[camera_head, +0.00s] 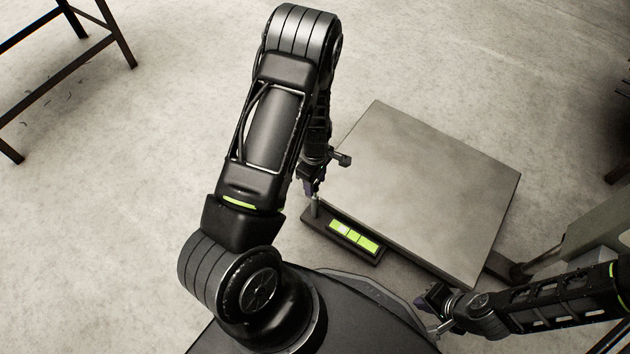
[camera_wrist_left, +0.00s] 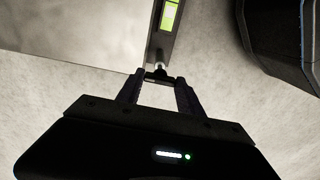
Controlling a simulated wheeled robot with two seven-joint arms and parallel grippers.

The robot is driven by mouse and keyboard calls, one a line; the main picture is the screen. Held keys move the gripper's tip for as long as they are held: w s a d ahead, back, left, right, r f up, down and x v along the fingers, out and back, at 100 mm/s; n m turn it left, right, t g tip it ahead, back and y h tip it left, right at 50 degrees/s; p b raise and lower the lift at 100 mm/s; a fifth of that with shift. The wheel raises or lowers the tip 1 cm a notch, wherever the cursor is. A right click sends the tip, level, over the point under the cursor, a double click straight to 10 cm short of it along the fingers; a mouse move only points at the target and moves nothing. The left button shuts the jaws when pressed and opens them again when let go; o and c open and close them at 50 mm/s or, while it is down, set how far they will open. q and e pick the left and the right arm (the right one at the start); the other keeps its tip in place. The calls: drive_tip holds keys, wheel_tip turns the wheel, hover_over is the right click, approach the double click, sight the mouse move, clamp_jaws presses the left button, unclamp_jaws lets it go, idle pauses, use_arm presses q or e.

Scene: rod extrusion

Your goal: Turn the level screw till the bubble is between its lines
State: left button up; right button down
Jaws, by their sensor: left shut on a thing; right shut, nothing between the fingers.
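The level is a bright green vial (camera_head: 358,240) in a dark holder along the near left edge of a grey plate (camera_head: 430,185). A paler patch, seemingly the bubble, lies towards the vial's left end; thin dark lines cross the vial, and the patch looks left of the middle section. The vial also shows in the left wrist view (camera_wrist_left: 169,14). The level screw (camera_wrist_left: 159,71) is at the holder's end. My left gripper (camera_wrist_left: 160,85) is shut on it, its fingers either side. In the head view my left arm partly covers this gripper (camera_head: 312,192). My right gripper (camera_head: 437,300) is shut and empty.
A dark metal frame (camera_head: 110,25) stands at the upper left, away from the plate. A grey structure (camera_head: 595,220) stands at the right edge. The concrete floor around the plate's far side is clear.

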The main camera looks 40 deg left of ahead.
use_arm(q)
drive_tip(key=shift+m, duration=0.4)
drive_tip(key=m, duration=0.3)
drive_tip(key=shift+p, duration=0.3)
drive_tip(key=m, duration=0.4)
drive_tip(key=shift+m, duration=0.4)
drive_tip(key=m, duration=0.4)
drive_tip(key=shift+m, duration=0.3)
drive_tip(key=m, duration=0.4)
drive_tip(key=shift+m, duration=0.4)
drive_tip(key=o, duration=1.4)
drive_tip(key=shift+r, duration=0.1)
